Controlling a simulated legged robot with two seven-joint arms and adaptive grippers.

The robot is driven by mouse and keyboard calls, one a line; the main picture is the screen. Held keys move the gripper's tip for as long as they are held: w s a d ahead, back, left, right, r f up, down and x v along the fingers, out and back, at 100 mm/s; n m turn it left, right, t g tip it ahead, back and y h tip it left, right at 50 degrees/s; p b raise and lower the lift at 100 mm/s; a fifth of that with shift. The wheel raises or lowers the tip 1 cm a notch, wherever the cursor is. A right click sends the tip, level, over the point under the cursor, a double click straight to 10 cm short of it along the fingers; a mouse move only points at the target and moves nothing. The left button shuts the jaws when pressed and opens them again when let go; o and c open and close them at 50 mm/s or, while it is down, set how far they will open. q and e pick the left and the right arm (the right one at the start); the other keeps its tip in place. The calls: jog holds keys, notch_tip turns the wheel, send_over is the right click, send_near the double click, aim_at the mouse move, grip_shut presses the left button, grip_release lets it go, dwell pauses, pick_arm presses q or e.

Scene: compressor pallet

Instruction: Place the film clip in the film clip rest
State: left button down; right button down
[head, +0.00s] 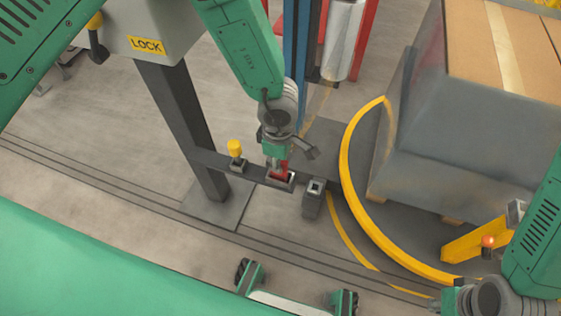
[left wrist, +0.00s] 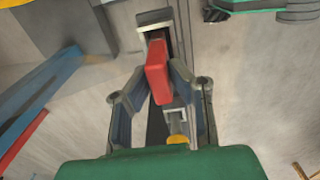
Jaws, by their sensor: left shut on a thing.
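The red film clip (head: 283,172) is between the fingers of my left gripper (head: 277,163), which is shut on it. In the head view the clip's lower end is at the dark, light-rimmed socket (head: 290,183) at the end of the side bar, which looks like the film clip rest. How deep it sits cannot be told. In the left wrist view the clip (left wrist: 158,72) stands out between the two fingers (left wrist: 163,92), with a light-rimmed opening (left wrist: 155,17) beyond it. My right gripper (head: 447,299) is only partly seen at the lower right edge; its fingers are unclear.
A yellow-topped piece (head: 235,149) stands on the same bar, beside the dark post (head: 180,115) under the LOCK box (head: 148,44). A short square-topped dark block (head: 313,197) stands just right of the socket. A yellow curved rail (head: 348,170) and wrapped pallet load (head: 450,140) are further right.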

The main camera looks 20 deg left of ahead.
pick_arm(q)
jog(key=shift+a, duration=0.15)
jog(key=c, duration=1.5)
grip_release()
jog(key=shift+o, duration=0.2)
jog(key=shift+d, duration=0.4)
notch_tip(320, 180, up, 12)
jog(key=p, duration=0.4)
jog(key=shift+r+p, duration=0.15)
jog(key=shift+p, duration=0.15)
jog(key=shift+a, duration=0.2)
jog(key=shift+s, duration=0.15)
